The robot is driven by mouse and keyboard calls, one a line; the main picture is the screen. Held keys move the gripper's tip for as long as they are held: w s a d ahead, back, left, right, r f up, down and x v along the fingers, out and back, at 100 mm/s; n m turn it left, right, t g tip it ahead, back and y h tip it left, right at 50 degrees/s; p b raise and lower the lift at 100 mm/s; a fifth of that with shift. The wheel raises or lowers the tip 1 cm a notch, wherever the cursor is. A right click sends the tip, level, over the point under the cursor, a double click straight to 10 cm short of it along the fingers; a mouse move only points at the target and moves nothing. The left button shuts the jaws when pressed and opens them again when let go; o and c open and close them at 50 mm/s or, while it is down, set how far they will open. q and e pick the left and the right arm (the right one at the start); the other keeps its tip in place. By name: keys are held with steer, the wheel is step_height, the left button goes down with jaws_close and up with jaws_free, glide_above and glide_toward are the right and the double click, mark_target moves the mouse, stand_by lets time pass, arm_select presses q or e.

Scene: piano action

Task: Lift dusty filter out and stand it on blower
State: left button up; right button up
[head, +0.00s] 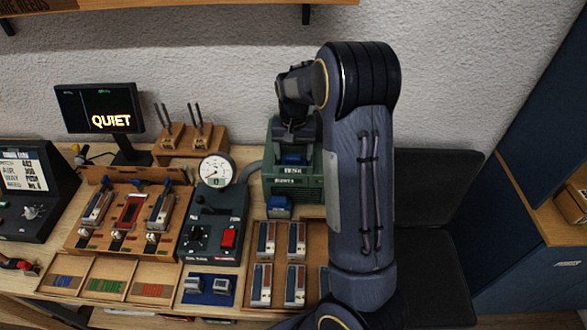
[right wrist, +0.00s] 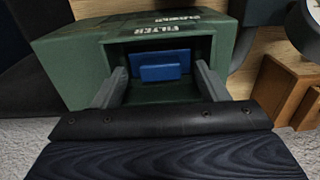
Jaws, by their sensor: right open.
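The dark green blower (head: 312,187) stands at the back of the bench, partly hidden by my right arm. Its top has a recess marked FILTER, clear in the right wrist view (right wrist: 70,68). A blue filter (right wrist: 162,68) with a raised block handle sits in that recess; its blue also shows in the head view (head: 293,158). I cannot make out dust on it. My right gripper (head: 292,143) is over the recess. In the right wrist view its open fingers (right wrist: 158,76) stand either side of the handle, apart from it. My left gripper is out of view.
A blue block (head: 279,208) sits in front of the blower. A gauge (head: 216,170) on a dark control box and a wooden tool block (head: 190,139) stand left of it. A wooden tray (head: 279,264) with several parts lies in front. A screen (head: 98,109) reads QUIET.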

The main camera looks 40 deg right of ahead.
steer(key=c, duration=0.9)
steer(key=shift+s+a+r+p, duration=0.1)
steer(key=shift+r+p, duration=0.25)
steer(key=shift+r, duration=0.45)
step_height(320, 180, up, 9)
steer(key=shift+s+a+r+b, duration=0.15)
steer(key=shift+s+a+b, duration=0.1)
steer(key=shift+s+a, duration=2.05)
steer(key=shift+s+a+r+b, duration=0.2)
steer(key=shift+s+a, duration=1.75)
steer(key=shift+s, duration=0.8)
steer(key=shift+s+a+r+b, duration=0.15)
steer(key=shift+s+a+b, duration=0.1)
steer(key=shift+s+a, duration=2.05)
steer(key=shift+s+d, duration=0.15)
steer(key=shift+s, duration=0.05)
